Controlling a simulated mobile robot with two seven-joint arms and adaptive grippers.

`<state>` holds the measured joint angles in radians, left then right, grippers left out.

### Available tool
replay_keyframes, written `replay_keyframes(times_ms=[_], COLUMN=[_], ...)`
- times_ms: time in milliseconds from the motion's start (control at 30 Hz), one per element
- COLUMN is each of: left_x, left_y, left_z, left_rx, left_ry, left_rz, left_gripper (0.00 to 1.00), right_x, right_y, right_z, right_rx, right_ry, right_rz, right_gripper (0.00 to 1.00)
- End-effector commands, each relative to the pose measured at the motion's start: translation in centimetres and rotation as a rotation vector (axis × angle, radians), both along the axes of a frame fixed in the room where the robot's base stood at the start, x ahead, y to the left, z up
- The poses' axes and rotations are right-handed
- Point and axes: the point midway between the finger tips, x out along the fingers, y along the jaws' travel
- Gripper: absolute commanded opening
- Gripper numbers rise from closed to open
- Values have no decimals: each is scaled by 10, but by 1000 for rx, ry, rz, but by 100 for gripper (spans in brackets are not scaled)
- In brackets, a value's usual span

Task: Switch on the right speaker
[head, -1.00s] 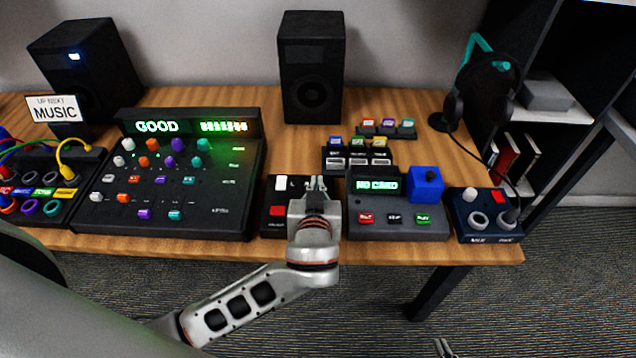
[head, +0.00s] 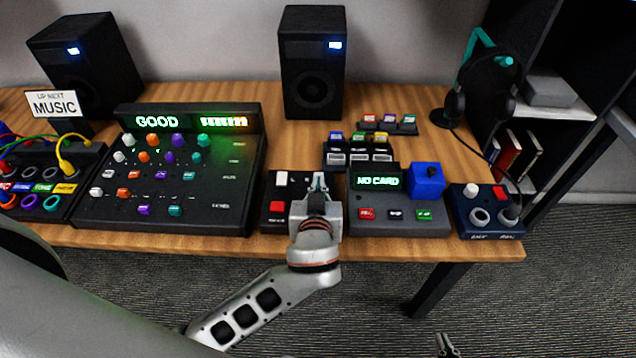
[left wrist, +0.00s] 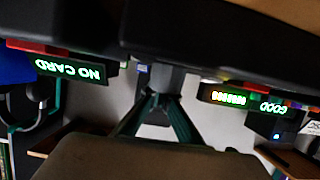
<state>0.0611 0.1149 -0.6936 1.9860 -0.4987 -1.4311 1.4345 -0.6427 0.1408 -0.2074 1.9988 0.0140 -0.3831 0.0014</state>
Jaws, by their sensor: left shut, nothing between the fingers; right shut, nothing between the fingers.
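The right speaker (head: 313,88) stands upright at the back middle of the desk, with a blue light (head: 335,45) lit on its upper front. The left speaker (head: 88,68) stands at the back left, also with a blue light lit. A small black switch box (head: 275,222) with a white and a red button sits at the front edge. My left gripper (head: 319,180) is shut and empty over the right part of this box, hiding that part. Whether it touches the box I cannot tell. My right gripper (head: 445,342) is shut and empty at the bottom edge, below the desk.
A mixer panel (head: 225,165) reading GOOD stands left of the switch box. A NO CARD unit (head: 400,222) with a blue cube (head: 426,180) stands right of it. Headphones (head: 487,95) hang on a stand. A shelf is at the right.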

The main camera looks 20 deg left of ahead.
Motion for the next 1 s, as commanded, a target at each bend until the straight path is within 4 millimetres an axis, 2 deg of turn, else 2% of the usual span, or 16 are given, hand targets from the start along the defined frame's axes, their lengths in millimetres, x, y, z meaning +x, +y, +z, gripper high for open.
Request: replay_keyframes(times_ms=[167, 633, 1000], left_x=[0, 0, 0], left_y=[0, 0, 0], left_z=[2, 17, 16], left_rx=[0, -1, 0], left_ry=[0, -1, 0], left_rz=[0, 0, 0], left_gripper=[0, 0, 0], right_x=[-2, 13, 15], right_y=[0, -3, -3], right_z=[-1, 24, 25], right_rx=[-1, -4, -3], right_ry=[6, -32, -34], right_rz=[0, -4, -3], right_gripper=[0, 0, 0])
